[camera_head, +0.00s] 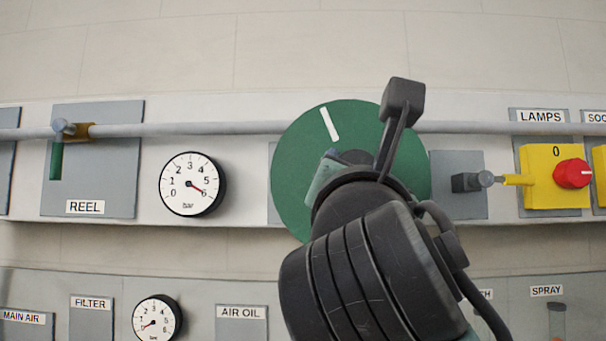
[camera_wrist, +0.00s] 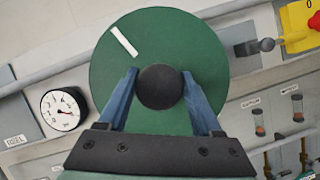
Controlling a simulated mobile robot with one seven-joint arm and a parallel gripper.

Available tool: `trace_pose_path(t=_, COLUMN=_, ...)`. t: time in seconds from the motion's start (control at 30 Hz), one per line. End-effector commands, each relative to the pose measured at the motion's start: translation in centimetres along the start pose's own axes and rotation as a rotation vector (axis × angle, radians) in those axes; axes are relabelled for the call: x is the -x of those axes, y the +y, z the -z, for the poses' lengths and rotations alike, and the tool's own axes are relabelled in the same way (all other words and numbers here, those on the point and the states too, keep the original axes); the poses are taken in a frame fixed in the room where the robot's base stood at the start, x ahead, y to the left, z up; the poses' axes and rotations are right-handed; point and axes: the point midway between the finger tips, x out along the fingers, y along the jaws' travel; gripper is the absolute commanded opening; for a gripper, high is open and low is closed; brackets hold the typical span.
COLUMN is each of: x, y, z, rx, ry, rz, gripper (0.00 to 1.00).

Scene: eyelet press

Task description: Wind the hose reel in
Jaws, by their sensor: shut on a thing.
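The hose reel is a green disc (camera_head: 295,150) with a white stripe near its upper edge. It stands on the grey wall panel and also shows in the wrist view (camera_wrist: 190,50). In the wrist view my gripper (camera_wrist: 160,90) is shut on a round black knob (camera_wrist: 161,87) in front of the disc, one blue finger on each side. In the head view my dark wrist and gripper hide the disc's lower right part and the knob. The white stripe (camera_head: 329,124) points up and slightly left in the head view.
Left of the disc are a gauge (camera_head: 192,184) reading near 6 and a REEL plate with a green-handled valve (camera_head: 57,160) hanging down. A grey pipe runs behind. Right are a dark latch-like part (camera_head: 470,182) and a yellow LAMPS switch (camera_head: 550,165) with a red knob.

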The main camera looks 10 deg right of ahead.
Motion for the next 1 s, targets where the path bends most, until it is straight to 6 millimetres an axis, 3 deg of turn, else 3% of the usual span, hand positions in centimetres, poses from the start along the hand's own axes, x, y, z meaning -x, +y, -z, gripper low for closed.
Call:
trace_pose_path(t=0.4, x=0.01, y=0.06, z=-0.18, rx=-0.193, ry=-0.011, rz=0.075, gripper=0.00)
trace_pose_path(t=0.93, x=0.00, y=0.00, z=-0.23, rx=-0.222, ry=-0.013, rz=0.087, gripper=0.00)
trace_pose_path(t=0.97, x=0.00, y=0.01, z=-0.23, rx=-0.221, ry=-0.013, rz=0.087, gripper=0.68)
trace_pose_path(t=1.0, x=0.00, y=0.01, z=-0.22, rx=-0.221, ry=-0.013, rz=0.087, gripper=0.75)
